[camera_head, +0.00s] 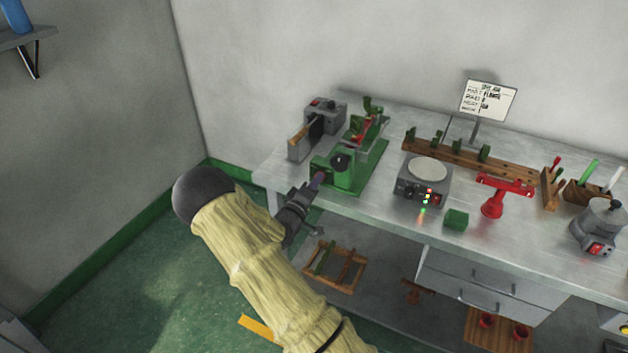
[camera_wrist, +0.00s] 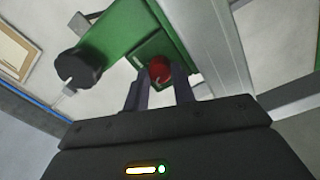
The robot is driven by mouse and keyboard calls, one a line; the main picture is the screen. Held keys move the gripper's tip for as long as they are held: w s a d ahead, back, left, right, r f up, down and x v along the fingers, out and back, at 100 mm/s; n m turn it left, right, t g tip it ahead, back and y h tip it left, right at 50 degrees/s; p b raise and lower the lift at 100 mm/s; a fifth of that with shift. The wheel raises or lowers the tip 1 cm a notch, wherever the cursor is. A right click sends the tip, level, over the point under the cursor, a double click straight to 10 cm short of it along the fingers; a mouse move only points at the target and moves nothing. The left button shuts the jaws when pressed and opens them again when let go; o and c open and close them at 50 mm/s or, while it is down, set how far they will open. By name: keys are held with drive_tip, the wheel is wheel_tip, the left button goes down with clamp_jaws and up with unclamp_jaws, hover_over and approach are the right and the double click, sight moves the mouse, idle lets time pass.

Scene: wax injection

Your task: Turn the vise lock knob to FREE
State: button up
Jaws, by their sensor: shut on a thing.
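The green vise (camera_head: 345,178) stands at the left front of the bench, with a black knob (camera_head: 340,161) on its front. In the wrist view the green vise body (camera_wrist: 115,38) crosses the top, and the black knob (camera_wrist: 79,69) sticks out at left. A small red knob (camera_wrist: 160,69) sits on a green plate of the vise, between my fingertips. My gripper (camera_wrist: 158,88) is shut on this red knob; in the head view my gripper (camera_head: 317,182) reaches the vise's lower left side. The red knob is hidden there, and no FREE marking is readable.
A grey machine (camera_head: 325,125) stands behind the vise. To its right are a scale with a round plate (camera_head: 428,170), a green block (camera_head: 456,219) and a red stand (camera_head: 493,200). A wooden frame (camera_head: 335,268) lies on the lower shelf, below my gripper.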

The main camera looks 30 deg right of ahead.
drive_tip(key=shift+n+p, duration=0.35)
drive_tip(key=shift+n, duration=0.95)
drive_tip(key=o, duration=1)
drive_tip(key=shift+a, duration=0.1)
drive_tip(key=shift+s, duration=0.1)
